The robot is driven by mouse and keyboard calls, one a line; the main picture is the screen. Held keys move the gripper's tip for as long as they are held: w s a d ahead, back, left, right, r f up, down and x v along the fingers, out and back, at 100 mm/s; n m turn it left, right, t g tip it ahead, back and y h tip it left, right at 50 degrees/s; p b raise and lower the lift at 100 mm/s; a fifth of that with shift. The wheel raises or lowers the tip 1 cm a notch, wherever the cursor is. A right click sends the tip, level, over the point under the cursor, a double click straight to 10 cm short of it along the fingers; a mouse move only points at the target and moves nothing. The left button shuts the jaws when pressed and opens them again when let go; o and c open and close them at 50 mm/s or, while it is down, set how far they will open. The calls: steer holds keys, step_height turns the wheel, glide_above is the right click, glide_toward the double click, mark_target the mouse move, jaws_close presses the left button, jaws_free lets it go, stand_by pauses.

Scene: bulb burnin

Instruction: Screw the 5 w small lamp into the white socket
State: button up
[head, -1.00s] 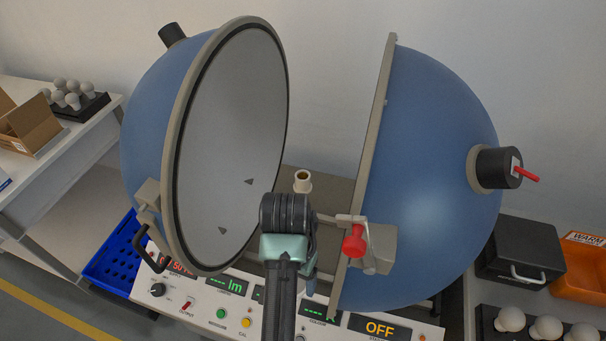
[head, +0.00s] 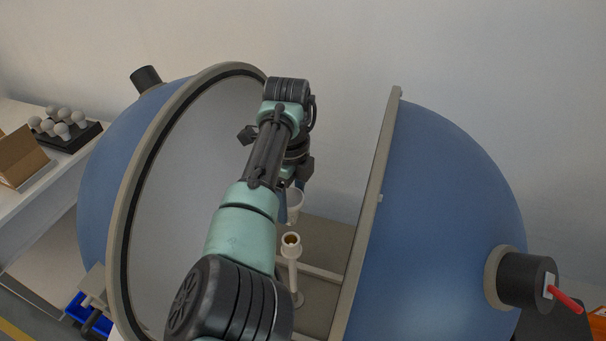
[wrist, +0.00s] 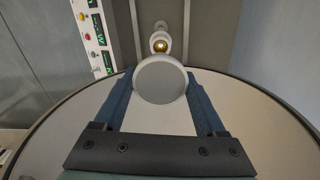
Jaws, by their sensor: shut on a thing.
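My gripper (wrist: 160,92) is shut on a pale round lamp (wrist: 160,78), with a blue finger on each side of it. In the head view the lamp (head: 295,207) hangs below my gripper (head: 291,196), partly behind my arm. The white socket (head: 291,241) stands upright on a post between the two open sphere halves, its mouth facing up. The lamp is above the socket and apart from it. In the wrist view the socket (wrist: 160,43) shows just beyond the lamp, with a brass-coloured inside. The lamp's wattage marking cannot be read.
The left sphere half (head: 170,190) and the right sphere half (head: 450,200) stand on either side of my arm, their rims close by. A black tray of bulbs (head: 82,140) and a cardboard box (head: 22,160) lie on the left table. A control panel (wrist: 95,35) shows in the wrist view.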

mark_target(292, 223)
steer(key=shift+w+r, duration=0.1)
steer(key=shift+w, duration=0.05)
steer(key=shift+b, duration=0.3)
steer(key=shift+s+f+b, duration=0.2)
steer(key=shift+f+b, duration=0.1)
steer(key=shift+f, duration=0.2)
steer(key=shift+f+b, duration=1.8)
steer(key=shift+f, duration=0.55)
steer(key=shift+f+b, duration=0.8)
steer(key=shift+f, duration=0.3)
steer(key=o, duration=1.3)
steer(key=shift+r, duration=0.1)
